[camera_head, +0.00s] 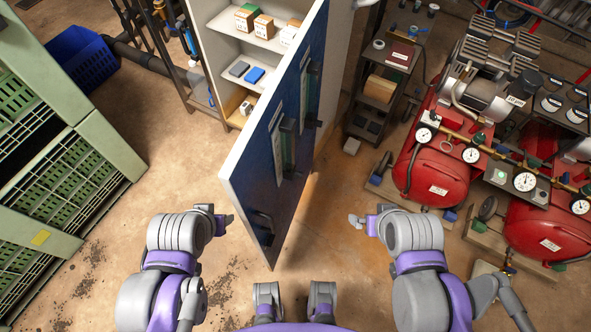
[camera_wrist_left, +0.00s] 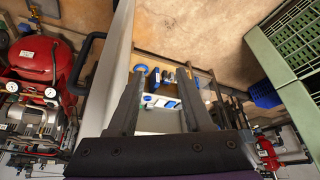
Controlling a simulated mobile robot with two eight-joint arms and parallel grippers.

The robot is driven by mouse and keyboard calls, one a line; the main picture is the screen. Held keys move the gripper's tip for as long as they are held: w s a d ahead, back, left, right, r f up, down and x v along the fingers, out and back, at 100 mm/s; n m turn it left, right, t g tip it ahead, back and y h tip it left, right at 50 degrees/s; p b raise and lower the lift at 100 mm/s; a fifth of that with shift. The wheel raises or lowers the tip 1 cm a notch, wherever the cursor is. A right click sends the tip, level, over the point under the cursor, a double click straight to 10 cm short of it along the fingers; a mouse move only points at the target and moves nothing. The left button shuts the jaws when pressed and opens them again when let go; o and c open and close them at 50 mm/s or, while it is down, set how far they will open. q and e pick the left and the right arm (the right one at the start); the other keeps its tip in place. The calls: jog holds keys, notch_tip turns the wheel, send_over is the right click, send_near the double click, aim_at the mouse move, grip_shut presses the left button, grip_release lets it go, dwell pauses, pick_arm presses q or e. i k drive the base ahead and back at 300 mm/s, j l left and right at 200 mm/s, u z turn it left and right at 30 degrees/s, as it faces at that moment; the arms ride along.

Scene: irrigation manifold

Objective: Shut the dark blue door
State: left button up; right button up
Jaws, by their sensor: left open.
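The dark blue door (camera_head: 256,168) stands wide open, swung out from the pale cabinet (camera_head: 207,12) toward me. Its blue face is turned to the right and carries a dark handle (camera_head: 263,228) near its free end. My left gripper (camera_head: 230,219) is just left of the door's free edge, on the cabinet side. In the left wrist view its two fingers (camera_wrist_left: 160,76) are apart with nothing held; the door's pale edge (camera_wrist_left: 116,62) and dark handle (camera_wrist_left: 84,62) show to their left. My right gripper (camera_head: 357,221) is right of the door, apart from it; its fingers are too small to judge.
Cabinet shelves hold small boxes (camera_head: 263,26) and a blue item (camera_head: 255,75). Green crates (camera_head: 70,178) stand at the left. Red compressor tanks (camera_head: 440,172) and a dark shelf cart (camera_head: 384,88) stand at the right. Floor between the crates and door is clear.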

aim_at(277, 140)
jog(key=k+l+u, duration=0.1)
jog(key=u, duration=0.7)
jog(key=k+u, duration=0.15)
jog(key=u, duration=0.2)
jog(key=k+l+u, duration=0.25)
jog(key=k+l+z, duration=0.1)
jog(key=z, duration=0.4)
jog(key=l+z, duration=0.1)
jog(key=z, duration=0.4)
jog(key=k+l+z, duration=0.1)
jog(key=z, duration=0.4)
jog(key=j, duration=0.3)
jog(key=i+j+z, duration=0.15)
jog(key=j, duration=0.2)
